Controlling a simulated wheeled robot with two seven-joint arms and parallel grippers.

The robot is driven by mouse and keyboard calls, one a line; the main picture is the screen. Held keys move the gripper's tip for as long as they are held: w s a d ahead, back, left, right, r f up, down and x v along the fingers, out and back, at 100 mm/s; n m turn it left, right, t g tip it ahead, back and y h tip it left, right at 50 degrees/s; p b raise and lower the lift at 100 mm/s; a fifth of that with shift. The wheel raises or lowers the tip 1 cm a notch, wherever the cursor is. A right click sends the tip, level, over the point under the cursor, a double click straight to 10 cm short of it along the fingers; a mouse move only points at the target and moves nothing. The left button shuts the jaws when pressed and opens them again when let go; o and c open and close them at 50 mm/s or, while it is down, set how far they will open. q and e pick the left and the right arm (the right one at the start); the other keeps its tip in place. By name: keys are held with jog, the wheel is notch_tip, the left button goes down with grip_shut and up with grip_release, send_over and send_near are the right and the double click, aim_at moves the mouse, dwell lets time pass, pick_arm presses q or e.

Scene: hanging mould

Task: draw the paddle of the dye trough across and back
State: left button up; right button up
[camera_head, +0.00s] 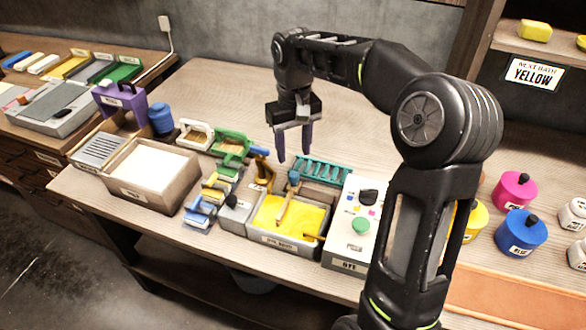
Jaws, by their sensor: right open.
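The dye trough (284,243) is a grey box of yellow dye near the table's front edge. Its paddle (286,206) has a tan wooden shaft and a blue knob at the top, and it leans in the trough with its lower end in the dye. My right gripper (294,146) points down with its two dark fingers apart and nothing between them. It appears above and behind the trough, and the paddle's knob is below it in the picture, apart from the fingers. My left gripper is not in the picture.
A control box (352,225) with a green button stands right of the trough. A teal rack (325,168) is behind. Several stamps, a purple holder (122,101) and a tray of white material (150,175) stand left. Lidded dye pots (520,235) are at right. The back of the table is clear.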

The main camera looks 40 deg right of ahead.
aim_at(294, 174)
notch_tip(294, 174, down, 7)
jog(key=shift+f+p, duration=0.2)
jog(key=shift+p, duration=0.15)
jog(key=shift+c, duration=0.5)
grip_shut()
dwell(0.9)
